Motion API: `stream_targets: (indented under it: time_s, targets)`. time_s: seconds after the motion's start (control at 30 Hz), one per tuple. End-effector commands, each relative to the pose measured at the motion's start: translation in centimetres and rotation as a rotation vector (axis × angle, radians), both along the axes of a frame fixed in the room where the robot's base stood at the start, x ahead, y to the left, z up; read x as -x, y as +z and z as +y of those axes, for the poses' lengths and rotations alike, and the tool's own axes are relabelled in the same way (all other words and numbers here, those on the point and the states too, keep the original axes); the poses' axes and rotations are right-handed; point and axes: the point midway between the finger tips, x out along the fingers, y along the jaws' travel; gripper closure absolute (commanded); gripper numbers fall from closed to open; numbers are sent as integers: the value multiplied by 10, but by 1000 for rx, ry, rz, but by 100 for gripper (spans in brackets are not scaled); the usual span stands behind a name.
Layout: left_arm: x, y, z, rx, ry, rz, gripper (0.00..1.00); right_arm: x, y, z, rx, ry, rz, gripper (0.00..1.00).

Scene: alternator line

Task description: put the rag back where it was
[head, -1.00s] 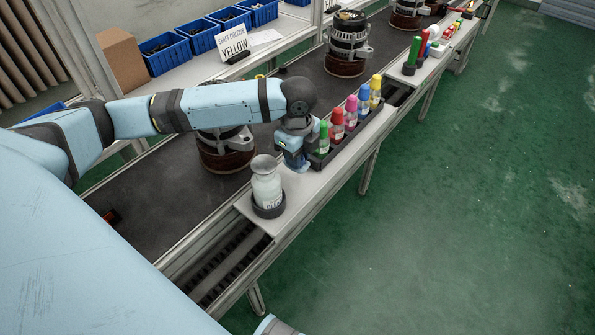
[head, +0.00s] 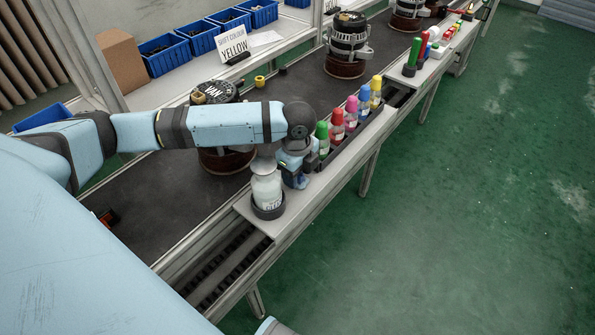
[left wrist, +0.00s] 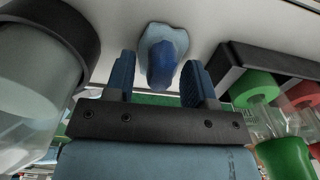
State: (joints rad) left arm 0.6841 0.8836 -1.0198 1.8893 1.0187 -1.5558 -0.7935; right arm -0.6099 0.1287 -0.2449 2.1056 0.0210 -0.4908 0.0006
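The rag (left wrist: 163,56) is a small crumpled blue cloth with a paler edge, lying on the light ledge in the left wrist view. My left gripper (left wrist: 158,82) is open, with one blue finger to each side of the rag in the picture; the fingers do not visibly close on it. In the head view my left gripper (head: 296,176) points down over the ledge (head: 318,185), between the bottle and the marker rack. There the gripper hides the rag or blends with it. My right gripper is not in view.
A clear bottle (head: 267,187) stands in a dark round holder close left of the gripper. A black rack (head: 352,137) of coloured bottles is close right. An alternator (head: 222,155) stands on the dark conveyor (head: 130,218) behind. The green floor in front is open.

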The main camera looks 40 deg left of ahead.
Motion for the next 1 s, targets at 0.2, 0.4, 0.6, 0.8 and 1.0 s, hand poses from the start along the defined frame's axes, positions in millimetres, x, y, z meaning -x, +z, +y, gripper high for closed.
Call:
stream_targets:
  time_s: [0.2,0.4,0.6,0.8,1.0]
  targets:
    - [-1,8,0,0,0,-2,50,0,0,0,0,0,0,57]
    - [-1,45,0,1,0,-3,50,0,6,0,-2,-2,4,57]
    - [-1,88,0,0,-1,-3,50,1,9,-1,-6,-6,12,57]
    - [-1,115,0,0,1,-1,50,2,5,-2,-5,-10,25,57]
    - [0,123,0,1,1,0,50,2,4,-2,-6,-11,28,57]
